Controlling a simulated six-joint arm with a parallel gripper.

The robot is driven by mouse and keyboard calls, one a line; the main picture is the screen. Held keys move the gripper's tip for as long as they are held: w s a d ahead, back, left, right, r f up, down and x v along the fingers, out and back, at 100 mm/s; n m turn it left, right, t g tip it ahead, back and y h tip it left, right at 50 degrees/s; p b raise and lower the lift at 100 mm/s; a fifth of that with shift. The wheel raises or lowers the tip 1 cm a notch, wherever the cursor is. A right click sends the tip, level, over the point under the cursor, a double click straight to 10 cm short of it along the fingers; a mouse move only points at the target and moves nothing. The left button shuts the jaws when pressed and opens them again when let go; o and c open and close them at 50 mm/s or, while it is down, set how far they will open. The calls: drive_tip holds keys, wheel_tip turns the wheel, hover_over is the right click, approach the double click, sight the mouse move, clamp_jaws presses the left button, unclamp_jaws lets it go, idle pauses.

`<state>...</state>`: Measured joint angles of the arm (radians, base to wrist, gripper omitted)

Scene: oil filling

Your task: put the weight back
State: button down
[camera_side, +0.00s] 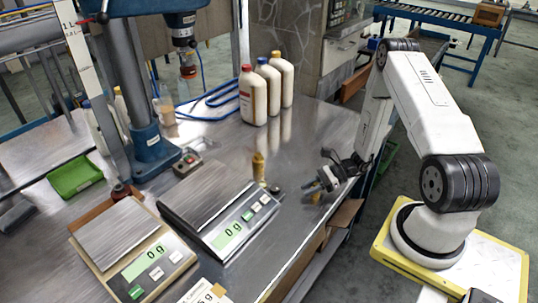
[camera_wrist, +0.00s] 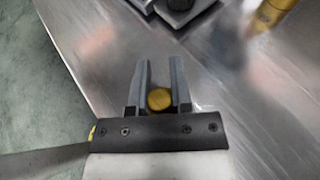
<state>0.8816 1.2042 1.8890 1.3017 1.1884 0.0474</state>
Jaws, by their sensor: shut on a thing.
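My gripper (camera_side: 322,183) is over the right part of the metal bench, near its edge. In the wrist view my gripper (camera_wrist: 162,78) has its two grey fingers on either side of a small round brass-yellow weight (camera_wrist: 160,99), and is shut on it. In the side view the held weight is mostly hidden by the fingers. A yellow piece, likely that one, also shows at the top right of the wrist view (camera_wrist: 270,14).
Two scales, one silver (camera_side: 225,215) and one beige (camera_side: 130,250), both read 0 g, with bare plates. A small dark knob-like thing (camera_side: 275,188) sits between scale and gripper. White bottles (camera_side: 253,97) stand behind. The bench edge drops to the floor at right.

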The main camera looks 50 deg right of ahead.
sight(318, 183)
drive_tip(key=c, duration=0.5)
unclamp_jaws()
drive_tip(key=shift+c, duration=0.2)
drive_tip(key=shift+r, duration=0.1)
drive_tip(key=shift+s+d+r, duration=0.1)
drive_tip(key=shift+d, duration=0.05)
drive_tip(key=shift+v, duration=3.6)
